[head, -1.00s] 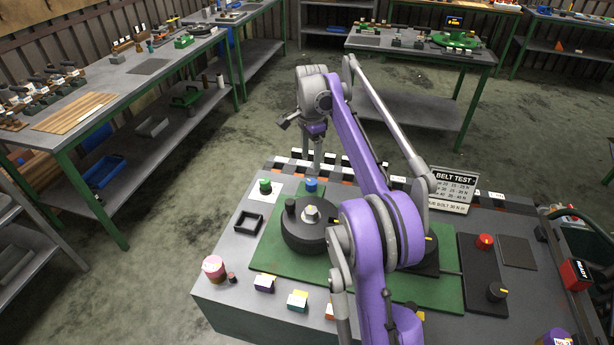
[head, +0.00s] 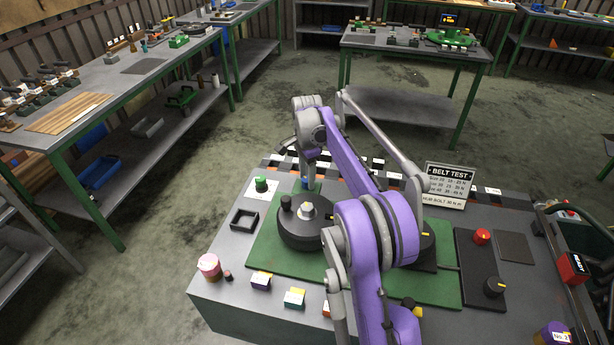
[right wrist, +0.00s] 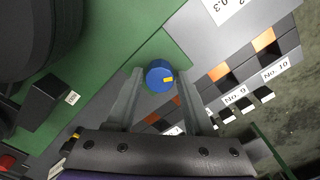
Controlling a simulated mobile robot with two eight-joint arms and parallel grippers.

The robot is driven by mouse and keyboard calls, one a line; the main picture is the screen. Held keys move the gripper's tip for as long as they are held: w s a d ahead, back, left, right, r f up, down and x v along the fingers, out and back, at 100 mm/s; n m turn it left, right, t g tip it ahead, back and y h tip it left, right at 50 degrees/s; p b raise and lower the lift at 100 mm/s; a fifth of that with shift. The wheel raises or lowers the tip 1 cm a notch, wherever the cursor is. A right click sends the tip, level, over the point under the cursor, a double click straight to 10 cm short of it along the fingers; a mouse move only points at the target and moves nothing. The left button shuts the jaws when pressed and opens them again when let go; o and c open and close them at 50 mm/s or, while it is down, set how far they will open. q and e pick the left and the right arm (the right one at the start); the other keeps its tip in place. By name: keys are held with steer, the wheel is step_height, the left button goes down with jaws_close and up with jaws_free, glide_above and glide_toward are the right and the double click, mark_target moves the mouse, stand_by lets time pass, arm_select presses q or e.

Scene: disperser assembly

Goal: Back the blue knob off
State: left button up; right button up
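The blue knob (head: 305,184) stands at the back edge of the green plate on the bench, left of my purple right arm. My right gripper (right wrist: 160,73) is open, with one finger on each side of the knob and a visible gap to each. In the head view my right gripper (head: 307,174) is over the knob and partly hides it. I cannot tell how deep the fingertips reach. My left gripper is not in view.
A black wheel (head: 304,230) with a bright hub sits just in front of the knob. A green knob (head: 261,184) on a white card is to the left. A "BELT TEST" sign (head: 448,185) stands right of my arm. Number labels line the back edge.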

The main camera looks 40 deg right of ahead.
jaws_close()
steer(key=n, duration=0.5)
steer(key=shift+n+p, duration=0.3)
steer(key=shift+n, duration=0.1)
steer(key=n, duration=0.5)
steer(key=shift+n, duration=0.3)
steer(key=n, duration=0.5)
steer(key=shift+p, duration=0.3)
steer(key=n, duration=0.5)
steer(key=shift+d+n, duration=0.1)
steer(key=shift+n, duration=0.2)
